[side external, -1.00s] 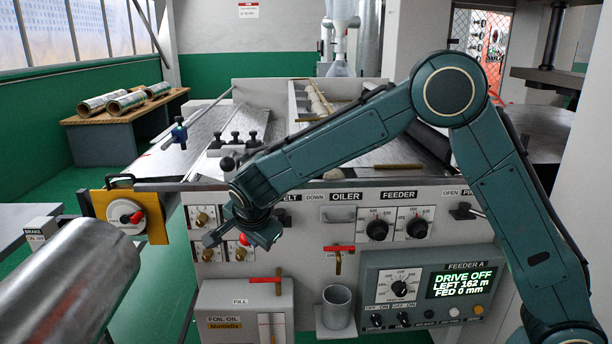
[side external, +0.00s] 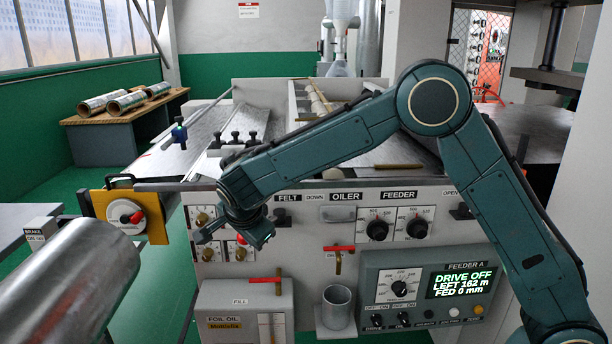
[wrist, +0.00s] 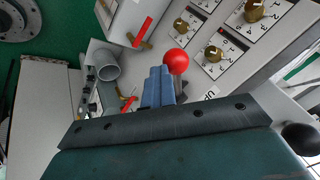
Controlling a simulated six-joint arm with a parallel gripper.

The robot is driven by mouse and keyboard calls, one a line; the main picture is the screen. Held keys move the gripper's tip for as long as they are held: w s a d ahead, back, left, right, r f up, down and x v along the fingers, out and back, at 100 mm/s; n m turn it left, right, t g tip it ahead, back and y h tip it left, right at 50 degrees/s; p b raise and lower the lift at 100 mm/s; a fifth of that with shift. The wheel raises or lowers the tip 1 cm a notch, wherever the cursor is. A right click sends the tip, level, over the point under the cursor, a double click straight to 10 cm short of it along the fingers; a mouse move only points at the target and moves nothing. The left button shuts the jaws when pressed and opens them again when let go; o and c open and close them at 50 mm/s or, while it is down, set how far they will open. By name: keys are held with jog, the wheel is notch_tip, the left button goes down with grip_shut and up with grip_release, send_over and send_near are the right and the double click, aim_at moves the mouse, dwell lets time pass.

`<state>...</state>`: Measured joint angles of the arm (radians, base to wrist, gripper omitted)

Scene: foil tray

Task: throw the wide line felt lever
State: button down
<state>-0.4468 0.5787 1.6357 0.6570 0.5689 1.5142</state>
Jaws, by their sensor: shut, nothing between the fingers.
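A lever with a red ball knob (wrist: 175,62) shows in the wrist view, just beyond and right of my fingertips, with a label beside it that seems to read UP. The knob also shows small and partly covered in the side view (side external: 241,239). FELT and DOWN labels sit on the panel above right of it. My gripper (wrist: 160,72) is shut and empty, its blue fingers close together; in the side view it hangs in front of the panel (side external: 262,238). I cannot tell whether the fingers touch the lever. Its shaft is mostly hidden.
Brass knobs (wrist: 215,52) stand close by on the panel. A foil oil box (side external: 240,310) with a red-handled valve and a metal cup (side external: 337,308) lie below. A large metal roll (side external: 70,280) is at front left. The feeder box (side external: 430,290) is at right.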

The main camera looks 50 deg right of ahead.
jog(key=s+a+r, duration=0.3)
jog(key=s+r, duration=0.5)
jog(key=r, duration=0.1)
jog(key=shift+a, duration=0.35)
jog(key=s+d+r+n+y, duration=0.1)
jog(key=s+d+r+n, duration=0.25)
jog(key=s+d, duration=0.25)
jog(key=s+d+r+n+y, duration=0.2)
jog(key=s+d+n, duration=0.3)
jog(key=s, duration=0.1)
jog(key=s+d+f+n+y, duration=0.1)
jog(key=s+d+f+n, duration=0.1)
jog(key=s+n, duration=0.7)
jog(key=shift+s+d+f+t+y, duration=0.35)
jog(key=shift+s+f, duration=0.1)
jog(key=shift+s, duration=2.85)
